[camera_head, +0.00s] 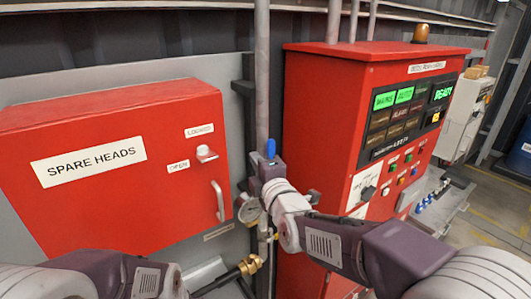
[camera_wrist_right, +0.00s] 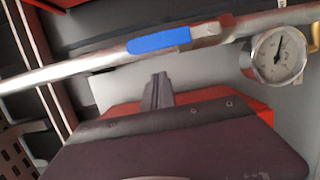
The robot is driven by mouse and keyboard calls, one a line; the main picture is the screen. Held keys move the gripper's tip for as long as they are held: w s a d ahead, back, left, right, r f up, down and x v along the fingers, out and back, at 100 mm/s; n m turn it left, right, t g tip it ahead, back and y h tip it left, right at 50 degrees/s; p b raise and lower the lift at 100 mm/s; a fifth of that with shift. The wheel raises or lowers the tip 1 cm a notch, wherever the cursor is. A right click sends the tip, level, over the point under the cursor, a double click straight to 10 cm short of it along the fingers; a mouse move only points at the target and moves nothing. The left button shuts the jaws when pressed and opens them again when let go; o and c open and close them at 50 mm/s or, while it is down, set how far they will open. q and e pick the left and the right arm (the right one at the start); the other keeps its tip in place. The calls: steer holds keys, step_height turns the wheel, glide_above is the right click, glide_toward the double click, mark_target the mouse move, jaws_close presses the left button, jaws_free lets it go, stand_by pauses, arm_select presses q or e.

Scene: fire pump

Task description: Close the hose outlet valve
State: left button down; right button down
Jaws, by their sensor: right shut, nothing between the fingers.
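The hose outlet valve shows as a blue lever handle (camera_head: 270,148) on the grey vertical pipe, just above my right gripper (camera_head: 257,165) in the head view. In the right wrist view the blue lever (camera_wrist_right: 160,41) lies along the pipe, in line with it. The fingers of my right gripper (camera_wrist_right: 158,90) are shut and empty, below the lever with a visible gap in that view. The valve body is partly hidden behind the gripper in the head view. My left arm comes in at the lower left; its gripper is out of view.
A pressure gauge (camera_head: 250,211) sits by the pipe, also clear in the wrist view (camera_wrist_right: 278,54). A red SPARE HEADS cabinet (camera_head: 120,165) stands left, and a red control cabinet (camera_head: 325,130) stands close on the right. A brass fitting (camera_head: 250,265) is below.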

steer(key=d, duration=0.1)
steer(key=w+d, duration=0.1)
steer(key=shift+d+p, duration=0.35)
steer(key=shift+p, duration=0.05)
steer(key=shift+a, duration=0.15)
